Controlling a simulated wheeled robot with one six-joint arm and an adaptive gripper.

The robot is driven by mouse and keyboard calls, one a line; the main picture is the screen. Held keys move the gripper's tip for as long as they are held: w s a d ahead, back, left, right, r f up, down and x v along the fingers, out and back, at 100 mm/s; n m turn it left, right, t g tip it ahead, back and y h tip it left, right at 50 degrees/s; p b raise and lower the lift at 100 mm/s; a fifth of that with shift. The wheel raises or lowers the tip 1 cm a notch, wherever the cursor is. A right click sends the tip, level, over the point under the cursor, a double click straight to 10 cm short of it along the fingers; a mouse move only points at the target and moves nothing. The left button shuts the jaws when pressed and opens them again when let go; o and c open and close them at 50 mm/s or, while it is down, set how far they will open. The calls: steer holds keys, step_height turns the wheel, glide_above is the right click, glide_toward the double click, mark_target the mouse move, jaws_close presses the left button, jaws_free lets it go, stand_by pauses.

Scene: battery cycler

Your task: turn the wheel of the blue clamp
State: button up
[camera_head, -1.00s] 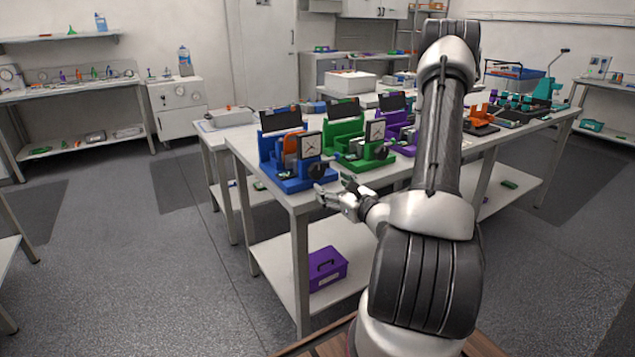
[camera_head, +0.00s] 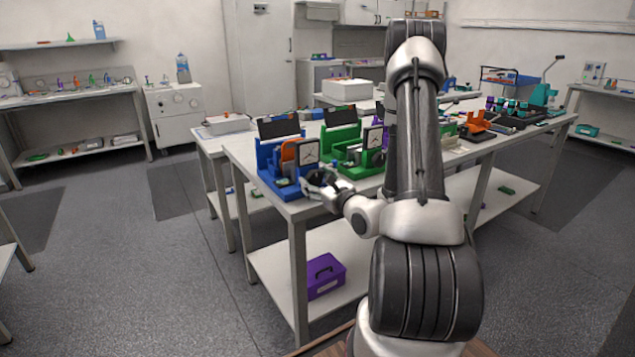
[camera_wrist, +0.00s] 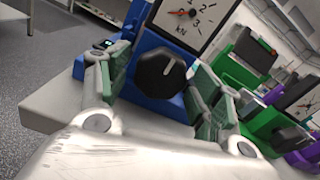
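The blue clamp (camera_head: 272,181) stands at the near left corner of the table, with a white dial gauge (camera_head: 307,152) on its front. In the wrist view its dial, marked kN, shows at the top, and its black wheel (camera_wrist: 160,74) sits below the dial. My gripper (camera_head: 315,183) is at the front of the blue clamp. In the wrist view my gripper (camera_wrist: 163,92) is open, with one green-padded finger on each side of the wheel and gaps between pads and wheel. In the head view the gripper hides the wheel.
A green clamp (camera_head: 345,158) stands to the right, close to the blue one; it also shows in the wrist view (camera_wrist: 262,118). A purple clamp (camera_wrist: 305,158) is beyond it. A purple box (camera_head: 326,277) lies on the lower shelf. The floor left of the table is clear.

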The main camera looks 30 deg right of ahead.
steer(key=c, duration=0.7)
steer(key=shift+m, duration=0.4)
steer(key=m, duration=0.5)
steer(key=shift+m, duration=0.7)
steer(key=o, duration=1)
steer(key=s, duration=0.7)
steer(key=shift+s, duration=0.3)
